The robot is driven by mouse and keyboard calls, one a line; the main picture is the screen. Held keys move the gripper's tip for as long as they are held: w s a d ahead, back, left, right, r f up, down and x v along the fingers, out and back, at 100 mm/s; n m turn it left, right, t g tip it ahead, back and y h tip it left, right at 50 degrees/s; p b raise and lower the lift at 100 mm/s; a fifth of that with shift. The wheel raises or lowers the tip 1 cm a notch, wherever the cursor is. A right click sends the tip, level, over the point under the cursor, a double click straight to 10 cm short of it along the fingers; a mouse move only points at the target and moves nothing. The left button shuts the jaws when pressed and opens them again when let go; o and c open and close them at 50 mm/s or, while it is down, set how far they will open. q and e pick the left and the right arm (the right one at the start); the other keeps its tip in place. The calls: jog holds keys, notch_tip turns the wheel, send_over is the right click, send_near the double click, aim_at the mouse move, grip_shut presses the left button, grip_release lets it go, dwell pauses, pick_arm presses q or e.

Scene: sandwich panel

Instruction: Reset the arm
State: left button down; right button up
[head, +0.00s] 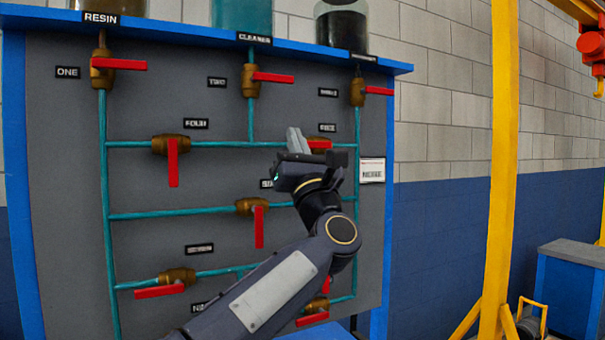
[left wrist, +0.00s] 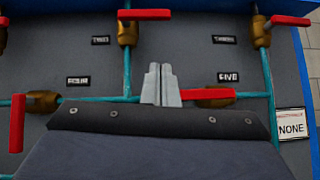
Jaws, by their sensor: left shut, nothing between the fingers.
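My left gripper (head: 297,140) is shut and empty, raised in front of the panel (head: 70,190). In the left wrist view its closed fingers (left wrist: 160,85) point up, just left of the red handle of valve five (left wrist: 208,94). In the head view valve five (head: 320,144) is partly hidden behind the gripper; I cannot tell if they touch. My left arm crosses the lower right of the panel and hides some valves and labels there. My right gripper is not in view.
Valves one (head: 120,64), two (head: 270,77), three (head: 375,90) and four (head: 172,160) have red handles on teal pipes. Tanks, including the resin tank (head: 110,5), stand on the blue shelf. A yellow post (head: 503,170) and blue cabinet (head: 570,290) stand right.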

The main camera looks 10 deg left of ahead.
pick_arm(q)
jog(key=s+a+f+m+g+h, duration=0.2)
jog(key=s+f+m+g+h, duration=0.15)
jog(key=f+m+h, duration=0.45)
jog(key=s+a+f+m+g+h, duration=0.2)
jog(key=s+f+m+h, duration=0.2)
jog(key=f+m, duration=0.75)
jog(key=s+a+f+m+g+h, duration=0.35)
jog(key=f+m+h, duration=0.35)
jog(key=m, duration=0.6)
jog(key=s+a+f+m+g+y, duration=0.1)
jog(key=s+a+f+m+g, duration=0.2)
jog(key=s+f, duration=1)
jog(key=s+a+f+m+g+y, duration=0.1)
jog(key=s+f+m+g+y, duration=0.15)
jog(key=s+f+g, duration=0.7)
notch_tip(320, 180, up, 21)
jog(key=s+t+p, duration=0.2)
jog(key=t+p, duration=0.1)
jog(key=p, duration=2.3)
jog(key=shift+f+h, duration=0.15)
jog(key=shift+h, duration=0.3)
